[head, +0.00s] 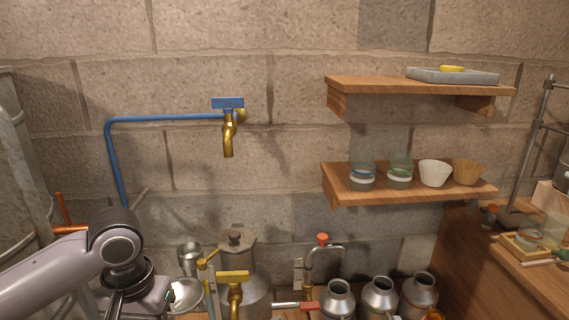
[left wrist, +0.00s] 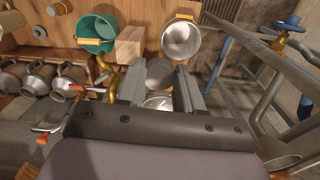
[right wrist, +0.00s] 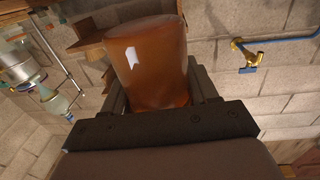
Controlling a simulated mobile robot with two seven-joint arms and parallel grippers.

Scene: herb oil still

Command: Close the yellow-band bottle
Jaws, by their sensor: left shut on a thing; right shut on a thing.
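My right gripper (right wrist: 160,92) is shut on an amber bottle (right wrist: 152,58) with a small white mark; no yellow band shows on its visible side. My left gripper (left wrist: 160,88) is shut on a round pale thing (left wrist: 158,103), partly hidden between its fingers; I cannot tell what it is. A grey cylinder (left wrist: 160,72) shows just beyond it. In the head view the left arm's wrist (head: 117,240) is low at the left, and the right gripper is out of view. A small yellow thing (head: 452,69) lies in a grey tray (head: 480,77) on the upper shelf.
The lower shelf (head: 400,194) holds a blue-band jar (head: 362,179), a green-band jar (head: 399,177) and two fluted cups. Several metal cans (head: 379,298) stand below. A brass tap (head: 229,140) and blue pipe (head: 160,119) are on the wall. A teal bucket (left wrist: 96,30) is near the left gripper.

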